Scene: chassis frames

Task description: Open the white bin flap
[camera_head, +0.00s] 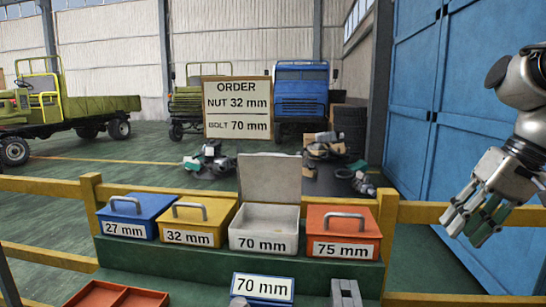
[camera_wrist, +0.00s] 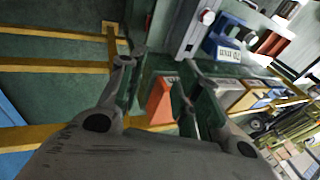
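The white bin (camera_head: 264,240), labelled 70 mm, stands on the green shelf between the yellow and orange bins. Its flap (camera_head: 270,178) is raised upright behind the opening, so the pale inside shows. My gripper (camera_head: 464,226) is at the right of the head view, well to the right of the bin and apart from it. In the wrist view my gripper (camera_wrist: 156,75) has its two fingers spread, with nothing held between them. In that view the white bin is partly hidden behind a finger.
A yellow 32 mm bin (camera_head: 200,220), a blue 27 mm bin (camera_head: 135,215) and an orange 75 mm bin (camera_head: 342,232) are shut. A yellow rail (camera_head: 440,213) runs behind the shelf. In front are a blue 70 mm box (camera_head: 262,288) and an orange tray (camera_head: 118,296).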

